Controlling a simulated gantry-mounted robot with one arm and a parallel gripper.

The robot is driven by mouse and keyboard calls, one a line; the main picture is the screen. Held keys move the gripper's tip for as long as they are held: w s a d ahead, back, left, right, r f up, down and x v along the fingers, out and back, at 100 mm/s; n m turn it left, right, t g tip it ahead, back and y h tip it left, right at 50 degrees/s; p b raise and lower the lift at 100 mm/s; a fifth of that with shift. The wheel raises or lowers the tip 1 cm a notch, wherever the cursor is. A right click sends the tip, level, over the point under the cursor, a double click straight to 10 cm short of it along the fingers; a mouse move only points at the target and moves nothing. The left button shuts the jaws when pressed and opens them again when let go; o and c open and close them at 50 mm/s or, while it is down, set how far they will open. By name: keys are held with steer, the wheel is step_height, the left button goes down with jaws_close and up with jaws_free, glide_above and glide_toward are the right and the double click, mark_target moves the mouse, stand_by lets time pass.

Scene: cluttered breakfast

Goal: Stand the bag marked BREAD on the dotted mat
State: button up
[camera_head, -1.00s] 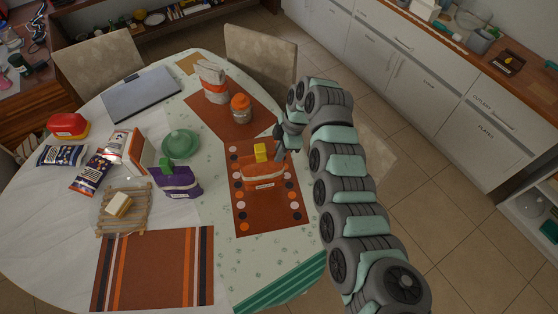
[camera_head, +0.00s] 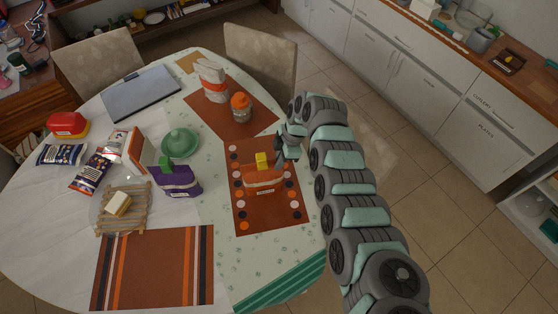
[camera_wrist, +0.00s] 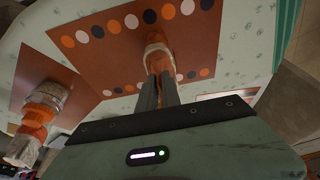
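An orange bag (camera_head: 264,180) with a yellow clip and a small label stands on the dotted mat (camera_head: 258,217); the label is too small to read. It also shows in the wrist view (camera_wrist: 158,45). My gripper (camera_head: 278,155) is just behind and to the right of the bag's top. In the wrist view my gripper's fingers (camera_wrist: 159,80) are slightly parted, with their tips close to the bag; whether they touch it is unclear. A purple bag (camera_head: 178,182) with a green clip stands left of the dotted mat.
An orange-capped jar (camera_head: 240,108) and a white-and-orange bag (camera_head: 213,85) stand on a plain brown mat behind. A green lidded dish (camera_head: 181,144), wooden rack (camera_head: 124,208) and striped mat (camera_head: 152,270) are left. The dotted mat's front part is clear.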

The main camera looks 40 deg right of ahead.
steer(key=o, duration=0.4)
steer(key=shift+r, duration=0.1)
steer(key=v, duration=1.2)
steer(key=shift+d+b, duration=0.1)
steer(key=shift+b, duration=0.3)
steer(key=shift+r, duration=0.1)
